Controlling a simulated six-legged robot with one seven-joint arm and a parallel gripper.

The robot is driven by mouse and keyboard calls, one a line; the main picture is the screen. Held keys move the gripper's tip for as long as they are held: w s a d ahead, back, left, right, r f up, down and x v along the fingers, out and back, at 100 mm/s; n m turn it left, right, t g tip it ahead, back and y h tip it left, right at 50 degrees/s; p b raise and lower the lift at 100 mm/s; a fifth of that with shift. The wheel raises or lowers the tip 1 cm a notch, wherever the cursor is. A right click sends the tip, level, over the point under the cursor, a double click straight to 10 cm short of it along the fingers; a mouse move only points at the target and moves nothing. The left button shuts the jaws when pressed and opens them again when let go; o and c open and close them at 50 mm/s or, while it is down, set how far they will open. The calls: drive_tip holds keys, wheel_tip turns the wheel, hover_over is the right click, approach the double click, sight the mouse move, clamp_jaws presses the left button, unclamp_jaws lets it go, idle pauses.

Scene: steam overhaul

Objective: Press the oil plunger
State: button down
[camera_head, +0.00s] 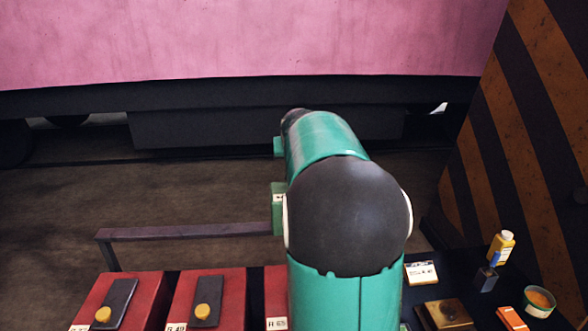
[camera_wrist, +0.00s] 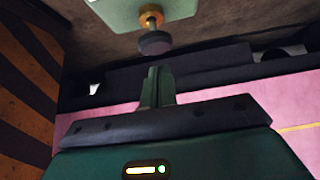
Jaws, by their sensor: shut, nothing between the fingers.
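In the wrist view, a dark round knob on a brass stem (camera_wrist: 152,40), which looks like the oil plunger, sticks out from a pale green block (camera_wrist: 120,14) at the top of the picture. My gripper (camera_wrist: 158,71) is shut and empty. Its fingertips point towards the knob and appear just short of it, with a small gap in the picture; the depth between them is hard to judge. In the head view my own arm covers the middle, and I cannot make out the plunger or the fingertips there.
Red boxes (camera_head: 137,295) with yellow knobs stand at the front left, near a low rail (camera_head: 185,232). At right, a dark bench holds a yellow bottle (camera_head: 501,248), an orange-filled bowl (camera_head: 540,301) and a card (camera_head: 421,272). A striped panel (camera_head: 530,130) rises behind the bench. A pink wall (camera_head: 240,40) spans the back.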

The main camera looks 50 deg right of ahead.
drive_tip(key=v, duration=0.9)
drive_tip(key=shift+s+a+r, duration=0.1)
drive_tip(key=shift+s, duration=0.1)
drive_tip(key=shift+a, duration=0.15)
